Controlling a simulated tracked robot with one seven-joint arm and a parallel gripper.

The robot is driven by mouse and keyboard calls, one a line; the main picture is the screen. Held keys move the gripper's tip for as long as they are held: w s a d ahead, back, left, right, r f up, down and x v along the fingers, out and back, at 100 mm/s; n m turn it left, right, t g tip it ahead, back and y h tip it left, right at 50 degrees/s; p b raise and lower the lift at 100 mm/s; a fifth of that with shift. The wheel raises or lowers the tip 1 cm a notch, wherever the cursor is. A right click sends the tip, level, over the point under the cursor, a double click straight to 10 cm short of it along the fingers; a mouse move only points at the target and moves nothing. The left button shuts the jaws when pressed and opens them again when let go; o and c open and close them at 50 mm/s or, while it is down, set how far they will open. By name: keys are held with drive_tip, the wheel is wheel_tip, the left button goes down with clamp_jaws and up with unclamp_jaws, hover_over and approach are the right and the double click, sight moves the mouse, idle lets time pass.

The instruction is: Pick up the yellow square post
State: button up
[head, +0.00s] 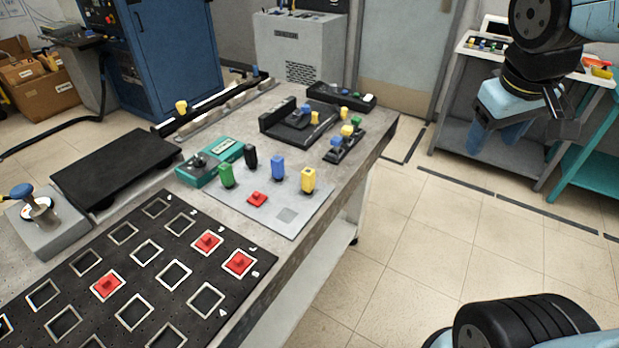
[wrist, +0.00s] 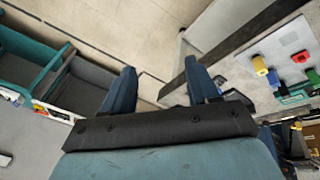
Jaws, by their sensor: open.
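The yellow square post (head: 308,180) stands upright on a light grey plate (head: 291,225) on the bench, at the plate's right side. It also shows in the wrist view (wrist: 260,66), small and off to the right. My gripper (head: 499,138) is at the upper right of the head view, off the bench and well to the right of the post. In the wrist view its two blue fingers stand apart with nothing between them, above the floor. The gripper (wrist: 160,66) is open and empty.
Beside the yellow post stand blue (head: 278,167), green (head: 226,176) and black (head: 250,156) posts and a low red piece (head: 257,199). A black board (head: 190,285) with white square outlines lies in front. Open floor separates the bench from a side cart (head: 470,140).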

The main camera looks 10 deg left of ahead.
drive_tip(key=w+a+f+n+h, duration=0.3)
drive_tip(key=w+a+f+n, duration=0.3)
drive_tip(key=a+n, duration=0.15)
drive_tip(key=n+t, duration=0.9)
drive_tip(key=n, duration=1.1)
approach(312, 171)
drive_tip(key=shift+h, duration=0.4)
drive_tip(key=w+f, duration=0.2)
drive_tip(key=w, duration=0.1)
drive_tip(key=w+f, duration=0.1)
drive_tip(key=w, duration=0.1)
drive_tip(key=shift+d+f, duration=0.15)
drive_tip(key=shift+f, duration=0.15)
drive_tip(key=shift+m, duration=0.25)
drive_tip(key=shift+r+x, duration=0.15)
drive_tip(key=shift+x, duration=1.3)
drive_tip(key=shift+r+x, duration=0.1)
drive_tip(key=shift+x, duration=1.4)
drive_tip(key=shift+d, duration=0.15)
drive_tip(key=shift+c, duration=0.3)
drive_tip(key=c, duration=1)
